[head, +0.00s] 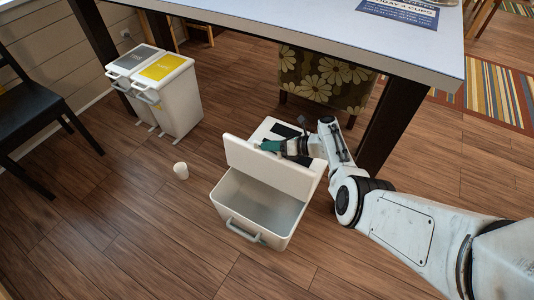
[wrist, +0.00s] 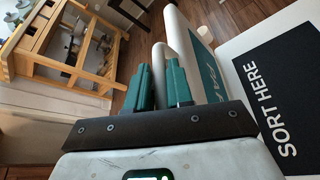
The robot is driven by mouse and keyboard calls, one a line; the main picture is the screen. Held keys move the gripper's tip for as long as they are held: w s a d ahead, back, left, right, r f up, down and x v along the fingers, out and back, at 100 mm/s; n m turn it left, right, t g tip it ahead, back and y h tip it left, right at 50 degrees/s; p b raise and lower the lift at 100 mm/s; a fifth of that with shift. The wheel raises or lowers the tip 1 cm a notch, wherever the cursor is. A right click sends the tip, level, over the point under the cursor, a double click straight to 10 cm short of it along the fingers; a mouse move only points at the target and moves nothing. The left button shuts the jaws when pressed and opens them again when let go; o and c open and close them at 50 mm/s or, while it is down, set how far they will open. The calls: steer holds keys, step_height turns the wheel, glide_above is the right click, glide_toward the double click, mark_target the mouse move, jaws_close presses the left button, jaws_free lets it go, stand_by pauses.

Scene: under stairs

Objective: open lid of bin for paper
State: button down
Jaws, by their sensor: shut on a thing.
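The white bin (head: 222,212) stands on the floor near the table leg, with a grey handle on its front. Its lid (head: 262,170) is raised and stands steeply over the back part, so the pale, empty-looking inside shows. In the wrist view the lid (wrist: 202,58) carries a teal panel with partly hidden white letters. My gripper (head: 271,147) is at the lid's top edge. In the wrist view my gripper's teal fingers (wrist: 161,82) are shut on the lid's pale curved handle (wrist: 160,56).
Two other bins, one with a grey top (head: 135,56) and one with a yellow top (head: 162,67), stand by the wall. A white cup (head: 181,170) is on the floor. A table (head: 290,25) overhangs behind. A dark chair (head: 28,110) stands at left. Floor in front is clear.

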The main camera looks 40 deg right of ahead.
steer(key=shift+d+f, duration=0.15)
steer(key=shift+d, duration=0.1)
steer(key=shift+w, duration=0.1)
steer(key=c, duration=1.1)
jaws_free()
steer(key=p+v, duration=0.4)
steer(key=v, duration=0.6)
steer(key=shift+s+d, duration=0.25)
steer(key=shift+s, duration=0.05)
